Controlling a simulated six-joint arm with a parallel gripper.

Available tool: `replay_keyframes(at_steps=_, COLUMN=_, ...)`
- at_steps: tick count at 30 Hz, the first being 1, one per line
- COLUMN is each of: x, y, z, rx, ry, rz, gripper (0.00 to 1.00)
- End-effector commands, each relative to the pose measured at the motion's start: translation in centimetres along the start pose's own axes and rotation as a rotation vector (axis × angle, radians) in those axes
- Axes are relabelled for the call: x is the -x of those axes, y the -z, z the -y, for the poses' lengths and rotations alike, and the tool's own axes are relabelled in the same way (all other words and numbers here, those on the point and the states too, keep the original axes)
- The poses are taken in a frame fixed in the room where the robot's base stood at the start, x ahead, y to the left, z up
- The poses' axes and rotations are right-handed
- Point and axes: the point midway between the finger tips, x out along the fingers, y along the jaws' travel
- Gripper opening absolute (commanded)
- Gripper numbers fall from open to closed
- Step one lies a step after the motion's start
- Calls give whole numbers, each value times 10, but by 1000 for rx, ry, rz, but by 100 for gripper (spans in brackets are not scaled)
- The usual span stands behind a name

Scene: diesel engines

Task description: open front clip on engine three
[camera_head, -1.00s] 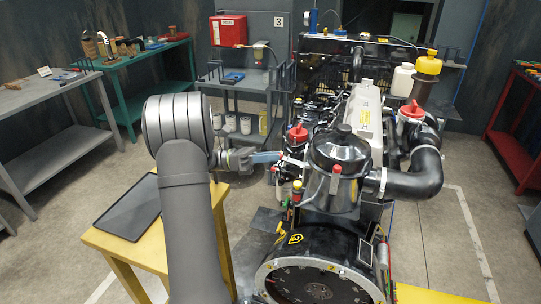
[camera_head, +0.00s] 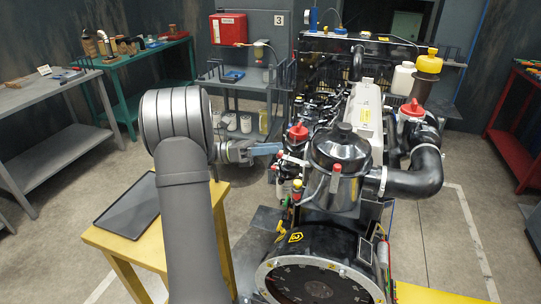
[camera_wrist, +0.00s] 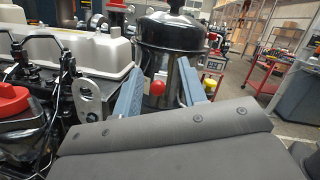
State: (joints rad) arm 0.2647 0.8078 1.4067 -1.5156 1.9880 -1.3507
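Engine three (camera_head: 362,125) stands at centre right, near a "3" sign on the wall. A red-tipped upright clip (camera_head: 336,172) shows on the canister's near side. My gripper (camera_head: 280,149) is left of the canister, its fingers pointing at the engine. In the wrist view my gripper (camera_wrist: 160,82) is open and empty. A red ball tip (camera_wrist: 157,88) shows between its fingers, before the canister (camera_wrist: 160,65); I cannot tell if it belongs to the same clip. No contact is visible.
A yellow stand with a black tray (camera_head: 128,207) is left of my arm. Red caps (camera_head: 298,132) and a black elbow pipe (camera_head: 415,178) crowd the engine top. A metal bracket (camera_wrist: 88,100) is left of the fingers in the wrist view.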

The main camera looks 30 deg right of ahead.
Motion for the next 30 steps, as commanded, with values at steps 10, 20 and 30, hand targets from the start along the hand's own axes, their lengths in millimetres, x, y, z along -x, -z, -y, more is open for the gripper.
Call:
replay_keyframes(at_steps=10, x=-58, y=-25, z=40, rx=-1, ry=3, rz=-3, gripper=38)
replay_keyframes(at_steps=20, x=-107, y=-34, z=70, rx=-1, ry=1, rz=-2, gripper=38)
replay_keyframes(at_steps=30, x=-118, y=-36, z=76, rx=0, ry=0, rz=0, gripper=38)
